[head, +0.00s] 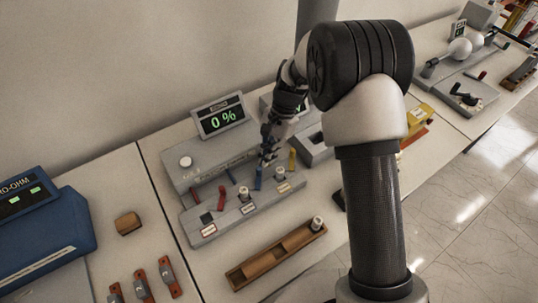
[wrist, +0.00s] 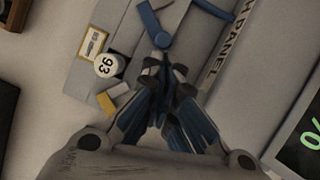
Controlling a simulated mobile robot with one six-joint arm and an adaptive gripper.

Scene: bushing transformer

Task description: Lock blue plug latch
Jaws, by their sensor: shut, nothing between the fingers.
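My gripper (head: 268,158) is shut and empty, pointing down over the grey panel (head: 205,228). A blue latch lever (head: 258,178) stands on the panel just below my fingertips in the head view. In the wrist view my closed fingertips (wrist: 160,66) are close to the round end of a blue lever (wrist: 149,18), whose arm runs up toward the top edge. I cannot tell whether they touch it.
A red lever (head: 221,198) and a yellow lever (head: 292,160) stand on either side of the blue one. A display reading 0 % (head: 222,117) stands behind. A wooden tray (head: 240,277) lies in front. A blue meter (head: 45,235) is at left.

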